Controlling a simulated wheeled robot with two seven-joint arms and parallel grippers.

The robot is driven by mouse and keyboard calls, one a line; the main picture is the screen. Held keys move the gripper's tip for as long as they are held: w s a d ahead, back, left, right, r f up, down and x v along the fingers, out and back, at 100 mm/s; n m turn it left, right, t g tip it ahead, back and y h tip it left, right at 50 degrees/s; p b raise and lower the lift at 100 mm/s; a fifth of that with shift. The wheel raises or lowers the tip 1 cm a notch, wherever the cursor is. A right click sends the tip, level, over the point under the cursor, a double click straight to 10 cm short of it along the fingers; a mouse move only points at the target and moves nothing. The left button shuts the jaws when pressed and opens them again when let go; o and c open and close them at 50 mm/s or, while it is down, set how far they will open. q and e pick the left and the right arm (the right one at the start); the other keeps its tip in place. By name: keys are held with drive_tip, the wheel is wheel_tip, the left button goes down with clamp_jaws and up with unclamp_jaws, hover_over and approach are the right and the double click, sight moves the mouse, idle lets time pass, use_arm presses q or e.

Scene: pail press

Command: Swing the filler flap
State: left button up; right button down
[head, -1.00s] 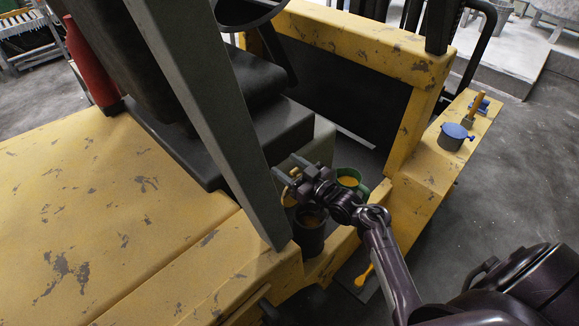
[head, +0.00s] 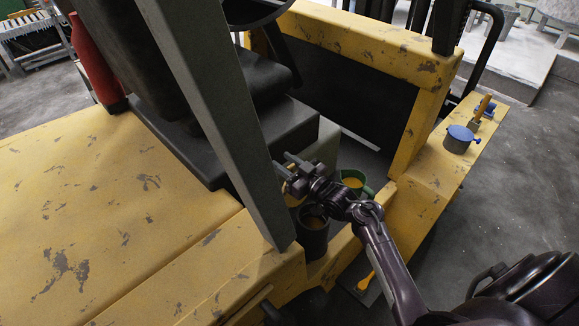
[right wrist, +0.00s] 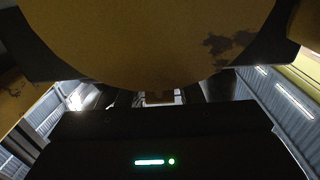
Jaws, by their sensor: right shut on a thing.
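A large round yellow plate with worn dark patches, which I take for the filler flap (right wrist: 130,40), fills the top of the right wrist view. Its lower edge hangs close above my right gripper (right wrist: 160,97), whose fingers are shut on a small brownish part beneath it. In the head view, my right gripper (head: 290,172) is beside the grey post, over the step by the seat. The flap cannot be made out clearly there, behind the gripper and post. My left gripper is not in view.
The grey post (head: 205,100) rises close on the left. A blue-lidded pot (head: 460,140) and a brush (head: 484,106) sit on the yellow ledge at right.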

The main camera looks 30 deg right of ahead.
drive_tip(key=c, duration=1.2)
unclamp_jaws()
drive_tip(key=shift+f, duration=0.3)
drive_tip(key=shift+o, duration=1)
drive_tip(key=shift+r, duration=0.1)
drive_tip(key=shift+s, duration=0.1)
drive_tip(key=b+v, duration=0.1)
drive_tip(key=v, duration=0.6)
drive_tip(key=shift+s+d, duration=0.15)
drive_tip(key=shift+s, duration=0.2)
